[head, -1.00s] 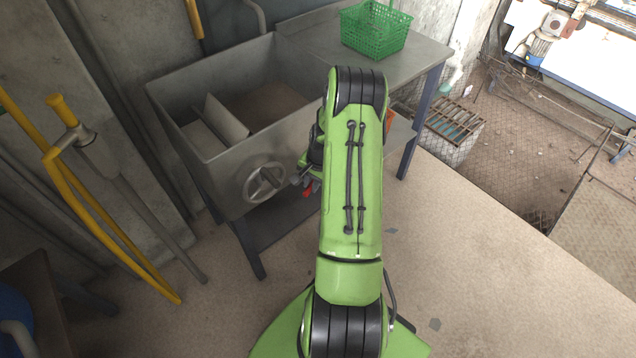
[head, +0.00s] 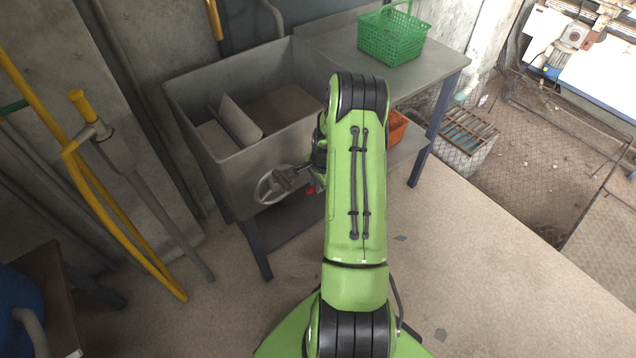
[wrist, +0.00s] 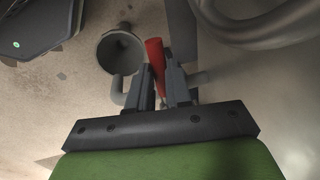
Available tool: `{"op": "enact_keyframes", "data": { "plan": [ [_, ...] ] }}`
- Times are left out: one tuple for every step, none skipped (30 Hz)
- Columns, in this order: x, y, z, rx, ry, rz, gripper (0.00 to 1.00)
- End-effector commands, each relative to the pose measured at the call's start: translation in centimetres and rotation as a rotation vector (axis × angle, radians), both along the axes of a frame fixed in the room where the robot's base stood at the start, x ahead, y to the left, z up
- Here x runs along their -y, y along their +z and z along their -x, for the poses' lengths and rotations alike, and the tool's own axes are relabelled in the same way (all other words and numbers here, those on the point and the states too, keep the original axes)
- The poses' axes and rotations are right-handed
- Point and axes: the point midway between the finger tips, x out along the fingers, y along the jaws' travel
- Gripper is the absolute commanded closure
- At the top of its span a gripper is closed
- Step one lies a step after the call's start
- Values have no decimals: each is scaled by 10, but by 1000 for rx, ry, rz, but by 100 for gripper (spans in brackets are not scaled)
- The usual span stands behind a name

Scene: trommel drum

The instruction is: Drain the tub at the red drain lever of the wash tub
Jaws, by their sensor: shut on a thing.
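The red drain lever (head: 311,190) shows as a small red patch beside my arm under the tub. In the wrist view the red lever (wrist: 154,55) stands between the fingers of my gripper (wrist: 160,90), which is shut on it. A grey drain pipe with an open round mouth (wrist: 121,52) is just left of the lever. In the head view my arm hides most of the gripper.
A table right of the tub holds a green basket (head: 391,38), with an orange bin (head: 397,127) on its lower shelf. Yellow rails (head: 90,180) stand at the left. The handwheel rim (wrist: 262,22) is close at the wrist view's upper right.

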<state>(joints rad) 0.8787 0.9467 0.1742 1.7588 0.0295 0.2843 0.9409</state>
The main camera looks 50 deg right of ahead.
Motion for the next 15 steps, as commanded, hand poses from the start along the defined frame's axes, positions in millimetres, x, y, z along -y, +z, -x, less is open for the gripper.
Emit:
{"op": "enact_keyframes", "data": {
  "plan": [
    [1, 1, -2, 7, -5, 3, 100],
    [1, 1, -2, 7, -5, 3, 100],
    [1, 1, -2, 7, -5, 3, 100],
    [1, 1, -2, 8, -5, 3, 80],
    [1, 1, -2, 8, -5, 3, 75],
    [1, 1, -2, 7, -4, 3, 69],
    [1, 1, -2, 7, -3, 3, 64],
    [1, 1, -2, 6, -3, 2, 60],
    [1, 1, -2, 6, -2, 3, 56],
    [1, 1, -1, 5, -2, 2, 56],
    [1, 1, -1, 5, -2, 2, 56],
    [1, 1, -1, 4, -2, 1, 56],
    [1, 1, -1, 4, -1, 1, 56],
    [1, 1, -1, 4, -1, 1, 56],
    [0, 0, -1, 3, -1, 1, 56]
  ]
}}
